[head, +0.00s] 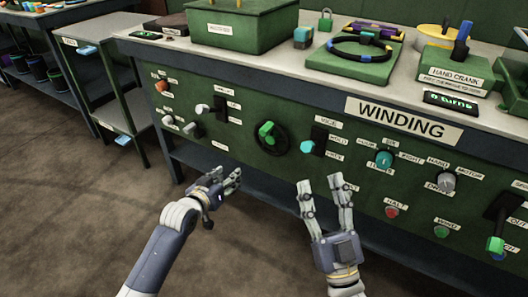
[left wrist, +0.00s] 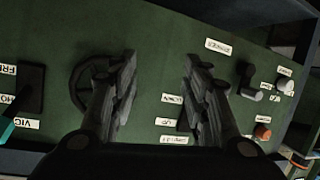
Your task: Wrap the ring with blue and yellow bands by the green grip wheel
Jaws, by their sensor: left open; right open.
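The ring with blue and yellow bands (head: 348,55) is dark and lies on a green block on the bench top. The green grip wheel (head: 269,137) is a dark wheel with a green grip on the bench's front panel. In the left wrist view the dark wheel (left wrist: 79,90) is partly hidden behind a finger. My left gripper (head: 236,180) is open and empty, in front of the panel, below and left of the wheel. It also shows in the left wrist view (left wrist: 165,75). My right gripper (head: 326,186) is open, fingers up, below and right of the wheel.
The panel carries a WINDING sign (head: 403,120), a teal-knobbed lever (head: 307,147) right of the wheel, and several knobs and switches. A HAND CRANK block (head: 455,68) stands right of the ring. A side table (head: 107,75) stands left; the floor in front is clear.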

